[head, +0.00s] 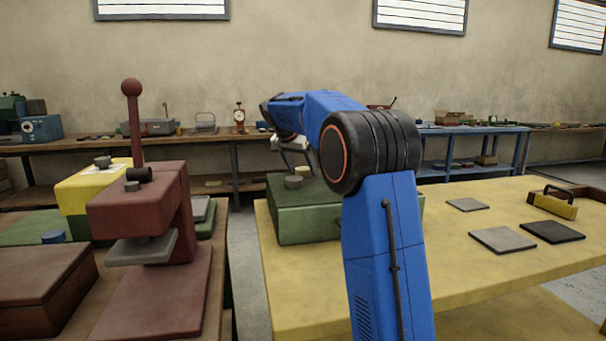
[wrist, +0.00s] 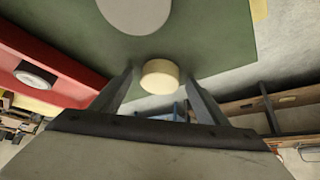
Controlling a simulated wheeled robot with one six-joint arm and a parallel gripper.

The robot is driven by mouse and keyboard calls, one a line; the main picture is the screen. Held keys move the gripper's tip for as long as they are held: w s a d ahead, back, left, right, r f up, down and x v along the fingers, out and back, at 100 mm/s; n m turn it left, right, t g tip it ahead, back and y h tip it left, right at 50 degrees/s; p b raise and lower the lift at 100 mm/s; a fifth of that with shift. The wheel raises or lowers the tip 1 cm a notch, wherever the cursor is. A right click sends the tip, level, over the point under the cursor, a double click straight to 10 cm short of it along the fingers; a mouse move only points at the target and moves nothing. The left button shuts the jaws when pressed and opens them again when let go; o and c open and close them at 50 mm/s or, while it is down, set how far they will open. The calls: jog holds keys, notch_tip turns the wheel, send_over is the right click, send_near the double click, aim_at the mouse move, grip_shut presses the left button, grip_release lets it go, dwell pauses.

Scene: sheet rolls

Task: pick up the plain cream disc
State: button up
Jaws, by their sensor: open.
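The plain cream disc (wrist: 160,76) shows in the wrist view as a short round piece near the edge of a green surface. My gripper (wrist: 159,80) is open, with one finger on each side of the disc; I cannot tell whether either touches it. In the head view my gripper (head: 294,160) points down over a green box (head: 305,224) on the yellow table. I cannot clearly make out the cream disc in the head view.
A dark red press (head: 140,205) with a tall knobbed lever and a yellow box (head: 85,190) stand at left. Flat plates (head: 503,240) and a yellow-and-brown tool (head: 553,205) lie on the yellow table (head: 480,270) at right. A gap separates the tables.

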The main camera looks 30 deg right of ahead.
jog(key=c, duration=1.2)
jog(key=shift+o, duration=0.2)
jog(key=shift+r, duration=0.1)
